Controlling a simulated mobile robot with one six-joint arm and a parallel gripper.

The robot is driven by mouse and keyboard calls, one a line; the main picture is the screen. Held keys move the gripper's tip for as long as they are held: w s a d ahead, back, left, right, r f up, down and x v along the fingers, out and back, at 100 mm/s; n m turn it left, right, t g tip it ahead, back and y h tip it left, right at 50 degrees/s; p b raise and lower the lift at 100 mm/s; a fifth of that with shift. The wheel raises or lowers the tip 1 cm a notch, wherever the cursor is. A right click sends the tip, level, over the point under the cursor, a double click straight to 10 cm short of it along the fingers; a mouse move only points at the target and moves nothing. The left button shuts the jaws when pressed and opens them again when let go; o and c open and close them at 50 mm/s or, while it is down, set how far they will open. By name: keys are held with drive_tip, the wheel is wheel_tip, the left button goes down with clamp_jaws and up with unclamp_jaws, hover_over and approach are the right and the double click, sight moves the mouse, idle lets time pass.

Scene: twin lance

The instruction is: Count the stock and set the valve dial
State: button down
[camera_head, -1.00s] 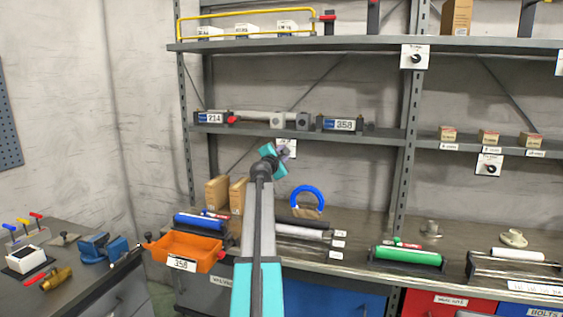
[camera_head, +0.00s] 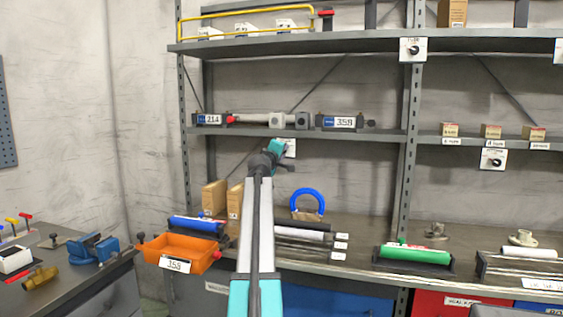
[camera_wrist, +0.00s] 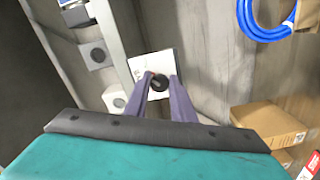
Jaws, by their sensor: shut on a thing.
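A white dial plate (camera_wrist: 152,62) with a dark round knob (camera_wrist: 159,82) is on the wall behind the gripper in the wrist view. My gripper (camera_wrist: 160,84) has its two fingers on either side of the knob and is shut on it. In the head view my gripper (camera_head: 276,151) is below the middle shelf and hides most of the dial plate (camera_head: 291,148). The pointer's setting cannot be read. Small boxes (camera_head: 491,131) stand on the right middle shelf with labels below. Two more dial plates hang at the upper shelf (camera_head: 405,55) and right shelf (camera_head: 484,162).
An orange bin (camera_head: 187,252), a blue roll (camera_head: 195,224), a green roll (camera_head: 415,253) and brown cartons (camera_head: 214,196) are on the lower bench. A blue hose ring (camera_head: 307,193) is right of my gripper. A side bench with a blue vise (camera_head: 92,248) stands left.

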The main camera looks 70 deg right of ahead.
drive_tip(key=shift+r+m+b, duration=0.15)
drive_tip(key=shift+m+b, duration=0.85)
drive_tip(key=shift+m, duration=0.3)
drive_tip(key=shift+r, duration=0.1)
drive_tip(key=c, duration=1.6)
unclamp_jaws()
drive_tip(key=shift+d, duration=0.1)
drive_tip(key=shift+o, duration=0.6)
drive_tip(key=shift+f, duration=0.2)
drive_tip(key=a, duration=1.4)
drive_tip(key=shift+s, duration=0.4)
drive_tip(key=shift+d, duration=0.1)
